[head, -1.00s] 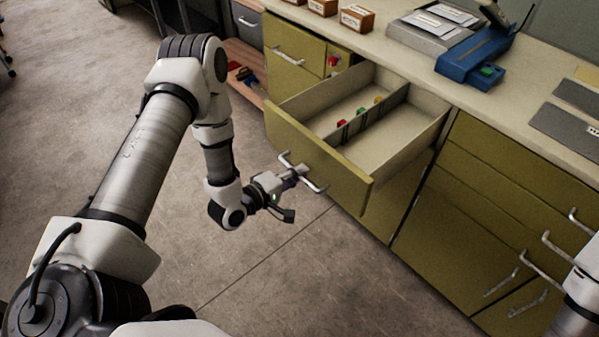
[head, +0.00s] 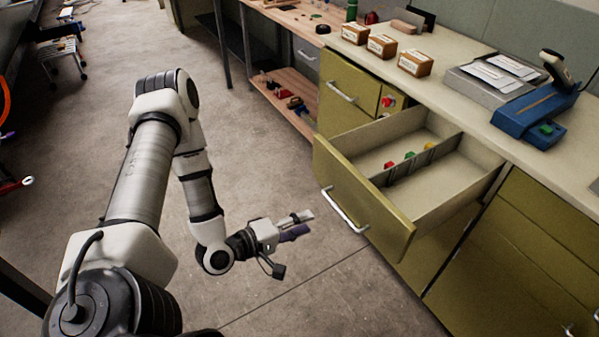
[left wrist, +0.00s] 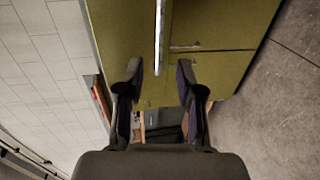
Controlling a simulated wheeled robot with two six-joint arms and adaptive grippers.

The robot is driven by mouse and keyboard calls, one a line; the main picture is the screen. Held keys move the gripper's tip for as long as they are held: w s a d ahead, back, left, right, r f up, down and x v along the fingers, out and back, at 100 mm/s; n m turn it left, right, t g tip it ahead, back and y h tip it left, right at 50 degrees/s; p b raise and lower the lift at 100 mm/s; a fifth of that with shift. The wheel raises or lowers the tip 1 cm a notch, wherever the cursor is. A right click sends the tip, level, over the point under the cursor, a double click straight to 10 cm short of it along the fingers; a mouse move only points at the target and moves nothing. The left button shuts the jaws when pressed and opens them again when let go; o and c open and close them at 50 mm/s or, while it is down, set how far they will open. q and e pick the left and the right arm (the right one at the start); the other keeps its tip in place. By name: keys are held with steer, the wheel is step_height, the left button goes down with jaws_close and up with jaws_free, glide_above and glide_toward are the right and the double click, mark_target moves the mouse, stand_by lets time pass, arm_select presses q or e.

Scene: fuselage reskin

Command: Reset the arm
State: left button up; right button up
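My left gripper (head: 303,225) is open and empty. It is in front of the pulled-out olive drawer (head: 352,186), a little to the left of its silver handle (head: 344,211) and apart from it. In the left wrist view my two fingers (left wrist: 159,75) are spread, with the handle (left wrist: 160,35) beyond them and nothing between the pads. The drawer stands open and holds a divider and small red, green and yellow items (head: 410,155). My right gripper is in neither current view.
The counter (head: 440,85) carries several small labelled boxes (head: 382,45), a grey tray with papers (head: 490,82) and a blue device (head: 545,108). A wooden shelf unit (head: 285,103) stands behind. The floor left of the drawer is clear.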

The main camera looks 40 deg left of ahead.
arm_select(q)
steer(key=shift+s+r, duration=0.1)
steer(key=shift+s, duration=0.2)
steer(key=shift+a, duration=0.1)
steer(key=d+m+g+h+p, duration=0.2)
steer(key=d+m+g, duration=0.1)
steer(key=d, duration=0.5)
steer(key=s+d+f+m+g+y, duration=0.2)
steer(key=s+d+f+m+g, duration=0.25)
steer(key=f, duration=0.25)
steer(key=s+a+f+m+g+y, duration=0.2)
steer(key=s+a+m+g, duration=0.1)
steer(key=s, duration=0.3)
steer(key=s+a+f+m+g+y+p, duration=0.1)
steer(key=s+a+f+m+g+y, duration=0.1)
steer(key=s, duration=0.4)
steer(key=shift+a+f+m+g+y, duration=0.3)
steer(key=shift+a+m+g+y, duration=0.35)
steer(key=shift+g, duration=0.5)
